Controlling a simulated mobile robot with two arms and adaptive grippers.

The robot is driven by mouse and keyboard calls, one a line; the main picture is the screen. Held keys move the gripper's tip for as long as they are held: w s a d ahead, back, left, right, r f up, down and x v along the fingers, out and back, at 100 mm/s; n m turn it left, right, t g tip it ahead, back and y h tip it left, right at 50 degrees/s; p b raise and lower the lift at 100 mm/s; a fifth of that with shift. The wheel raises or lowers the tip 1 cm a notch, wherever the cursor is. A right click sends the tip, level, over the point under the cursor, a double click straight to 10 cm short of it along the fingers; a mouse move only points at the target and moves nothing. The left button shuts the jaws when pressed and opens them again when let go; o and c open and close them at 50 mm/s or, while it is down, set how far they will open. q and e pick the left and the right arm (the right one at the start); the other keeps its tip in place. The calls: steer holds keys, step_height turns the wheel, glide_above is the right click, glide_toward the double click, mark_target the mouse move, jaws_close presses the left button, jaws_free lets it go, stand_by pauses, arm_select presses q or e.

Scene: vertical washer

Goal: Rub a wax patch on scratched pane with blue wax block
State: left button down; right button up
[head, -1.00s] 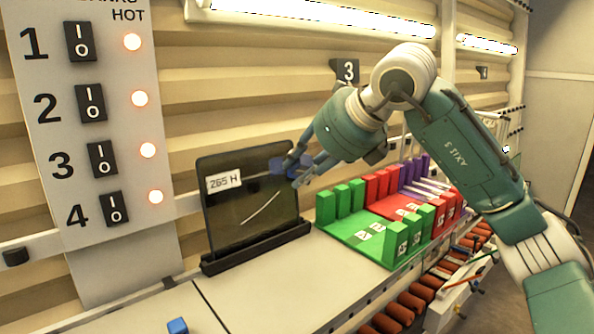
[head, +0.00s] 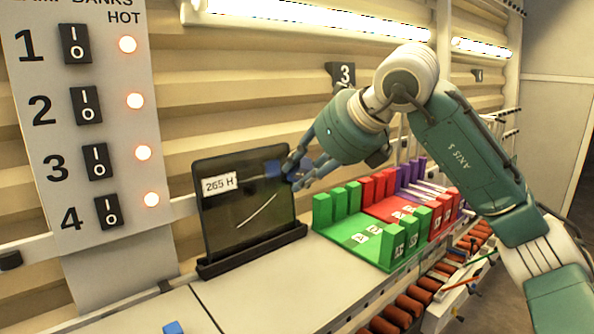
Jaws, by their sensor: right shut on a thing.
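The scratched pane (head: 245,213) is a dark upright sheet with a "265 H" label and a pale slanting scratch, set in a black stand on the bench. My right gripper (head: 298,172) is at the pane's upper right edge, shut on the blue wax block (head: 303,168), which is mostly hidden by the fingers. A dim blue area shows on the pane just left of the fingers; I cannot tell whether it is wax or a reflection. I cannot tell whether the block touches the pane. My left gripper is out of view.
A small blue block (head: 173,327) lies at the front left of the bench. Green (head: 345,232), red and purple racks stand right of the pane. A switch panel (head: 85,130) with lit lamps rises at left. The bench before the pane is clear.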

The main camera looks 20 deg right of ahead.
steer(key=w+a+f+p, duration=0.1)
steer(key=w+a+p, duration=0.1)
steer(key=w, duration=0.5)
steer(key=shift+a+p, duration=0.25)
steer(key=shift+p, duration=0.2)
steer(key=shift+w+a, duration=0.2)
steer(key=shift+w, duration=0.2)
stand_by(0.4)
steer(key=d, duration=0.2)
steer(key=w+d+p, duration=0.1)
steer(key=d, duration=0.1)
steer(key=shift+w, duration=0.15)
steer(key=shift+w+a, duration=0.1)
steer(key=a, duration=0.2)
steer(key=s+a, duration=0.1)
steer(key=shift+s+a+b, duration=0.2)
steer(key=shift+a+b, duration=0.1)
steer(key=shift+a, duration=0.1)
